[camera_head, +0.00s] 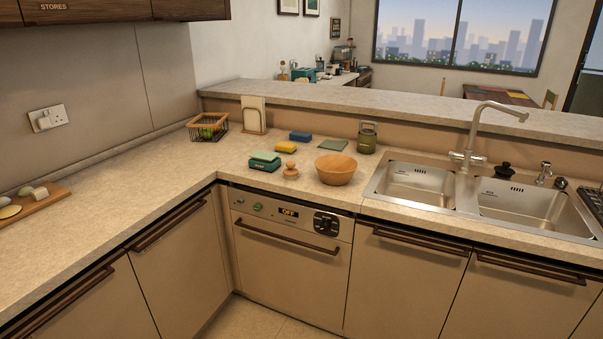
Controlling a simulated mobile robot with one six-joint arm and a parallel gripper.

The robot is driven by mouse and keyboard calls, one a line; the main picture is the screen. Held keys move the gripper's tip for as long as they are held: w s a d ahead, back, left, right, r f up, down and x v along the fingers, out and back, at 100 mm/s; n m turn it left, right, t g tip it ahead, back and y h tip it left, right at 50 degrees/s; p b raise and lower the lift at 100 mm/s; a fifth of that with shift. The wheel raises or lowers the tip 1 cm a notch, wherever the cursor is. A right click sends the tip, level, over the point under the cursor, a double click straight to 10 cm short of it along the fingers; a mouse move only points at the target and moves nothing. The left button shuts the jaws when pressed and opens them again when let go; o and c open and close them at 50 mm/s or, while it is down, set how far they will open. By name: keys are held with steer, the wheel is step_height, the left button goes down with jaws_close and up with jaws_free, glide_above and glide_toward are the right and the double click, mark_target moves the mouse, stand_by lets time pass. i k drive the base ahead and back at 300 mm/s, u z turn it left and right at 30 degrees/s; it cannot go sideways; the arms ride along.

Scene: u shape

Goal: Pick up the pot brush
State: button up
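A small round wooden item with a knob on top, which looks like the pot brush (290,170), stands on the beige countertop (130,215) near its front edge, above the dishwasher. It sits between a green-topped box-like item (264,161) on its left and a wooden bowl (336,169) on its right, close to both. Its bristles are too small to make out. My gripper is not in view.
Behind the brush lie a yellow sponge (286,147), a blue block (300,136) and a grey-green cloth (332,145). A green canister (367,138) stands near the steel double sink (412,184). A wire basket (208,128) and cutting board (32,203) are left. The left counter's middle is clear.

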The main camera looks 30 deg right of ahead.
mark_target(291, 173)
steer(key=u, duration=0.1)
steer(key=i, duration=0.95)
steer(key=z, duration=0.05)
